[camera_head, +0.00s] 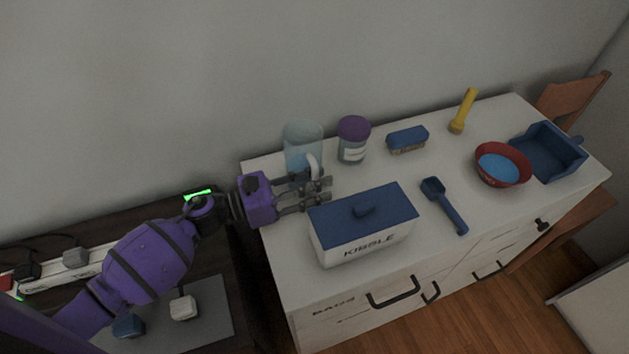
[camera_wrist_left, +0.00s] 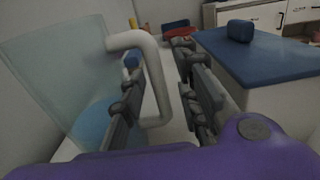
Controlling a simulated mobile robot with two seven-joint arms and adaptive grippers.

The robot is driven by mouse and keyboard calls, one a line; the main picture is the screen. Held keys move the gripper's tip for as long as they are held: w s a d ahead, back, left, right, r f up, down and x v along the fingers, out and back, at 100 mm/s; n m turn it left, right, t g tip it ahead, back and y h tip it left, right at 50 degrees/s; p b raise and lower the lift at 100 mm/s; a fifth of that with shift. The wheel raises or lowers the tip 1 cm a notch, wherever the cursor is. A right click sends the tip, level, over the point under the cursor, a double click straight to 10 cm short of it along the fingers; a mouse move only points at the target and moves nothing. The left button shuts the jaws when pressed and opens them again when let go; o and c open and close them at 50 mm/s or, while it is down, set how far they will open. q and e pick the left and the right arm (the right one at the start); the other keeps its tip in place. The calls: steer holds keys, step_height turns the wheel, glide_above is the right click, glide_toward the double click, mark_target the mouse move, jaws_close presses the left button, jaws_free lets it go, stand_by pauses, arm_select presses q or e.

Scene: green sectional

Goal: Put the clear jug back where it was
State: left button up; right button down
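The clear jug (camera_head: 301,140) stands upright on the white cabinet top at the back left, near the wall. It has a pale handle and a bluish lower part. My left gripper (camera_head: 326,189) is just in front of the jug, pointing right, with its fingers apart. In the left wrist view the jug (camera_wrist_left: 60,75) fills the left side. Its handle (camera_wrist_left: 154,80) shows between the spread fingers of the gripper (camera_wrist_left: 165,95), nearer the left finger. I cannot tell whether they touch. My right gripper is not in view.
A blue-lidded kibble box (camera_head: 362,225) stands close in front of my left gripper. A purple-lidded jar (camera_head: 353,140), brush (camera_head: 407,139), blue scoop (camera_head: 444,205), red bowl (camera_head: 503,165), yellow flashlight (camera_head: 463,111) and blue dustpan (camera_head: 547,150) lie farther right. Bare cabinet top (camera_head: 400,175) separates them.

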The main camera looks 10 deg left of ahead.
arm_select(q)
steer(key=shift+a+r, duration=0.15)
steer(key=shift+r, duration=0.1)
steer(key=b+v, duration=0.1)
steer(key=v, duration=0.4)
steer(key=b+v, duration=0.2)
steer(key=v, duration=0.3)
steer(key=shift+s+a+f, duration=0.25)
steer(key=shift+s+a, duration=0.05)
steer(key=shift+s, duration=0.05)
steer(key=shift+s+a+r, duration=0.15)
steer(key=shift+s+a, duration=0.1)
steer(key=shift+a, duration=0.15)
